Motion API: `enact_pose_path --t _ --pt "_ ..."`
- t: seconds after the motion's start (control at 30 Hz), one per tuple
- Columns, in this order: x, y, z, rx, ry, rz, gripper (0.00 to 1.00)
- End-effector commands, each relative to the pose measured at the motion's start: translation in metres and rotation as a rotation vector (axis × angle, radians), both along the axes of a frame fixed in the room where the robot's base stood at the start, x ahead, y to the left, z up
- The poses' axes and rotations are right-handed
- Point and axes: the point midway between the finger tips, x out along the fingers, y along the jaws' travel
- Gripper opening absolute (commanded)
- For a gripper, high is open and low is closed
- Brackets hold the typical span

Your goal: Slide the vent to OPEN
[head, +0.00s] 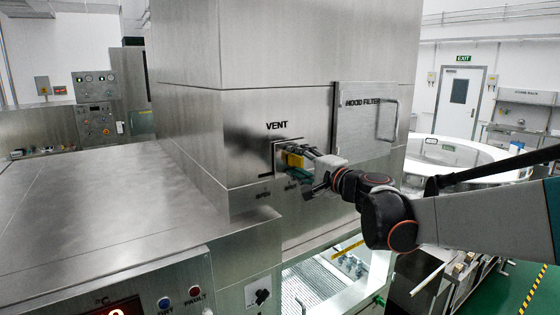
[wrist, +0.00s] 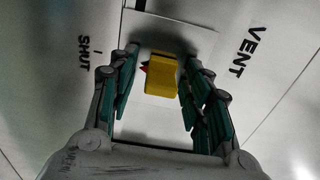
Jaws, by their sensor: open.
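The vent is a pale metal plate (head: 279,165) under the word VENT, with a yellow slider knob (head: 293,160) on it. In the wrist view the yellow knob (wrist: 161,76) has a small red pointer on the side facing the SHUT label (wrist: 83,57), and stands roughly level with that label. My gripper (head: 294,153) is at the vent. In the wrist view its green-padded fingers (wrist: 161,62) are open, one on each side of the knob, with visible gaps. The OPEN label is not in the wrist view; small lettering below the plate is hard to read in the head view.
A wide metal counter top (head: 110,220) lies to the left, lower than the vent. A dial (head: 259,294) sits on the front below.

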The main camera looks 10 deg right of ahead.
Motion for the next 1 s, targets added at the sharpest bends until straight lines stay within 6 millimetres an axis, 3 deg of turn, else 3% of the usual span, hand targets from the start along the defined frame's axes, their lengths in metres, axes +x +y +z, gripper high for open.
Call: enact_pose_path --t 0.13,0.33,0.37,0.57,0.8,1.0 --pt "0.000 0.000 0.000 0.000 0.000 0.000 0.45" --pt "0.000 0.000 0.000 0.000 0.000 0.000 0.02" --pt "0.000 0.000 0.000 0.000 0.000 0.000 0.00" --pt "-0.003 0.008 0.000 0.000 0.000 0.002 0.00" --pt "-0.024 0.056 -0.001 0.000 0.000 0.008 0.00" --pt "-0.033 0.078 0.000 0.000 0.000 0.004 0.00"
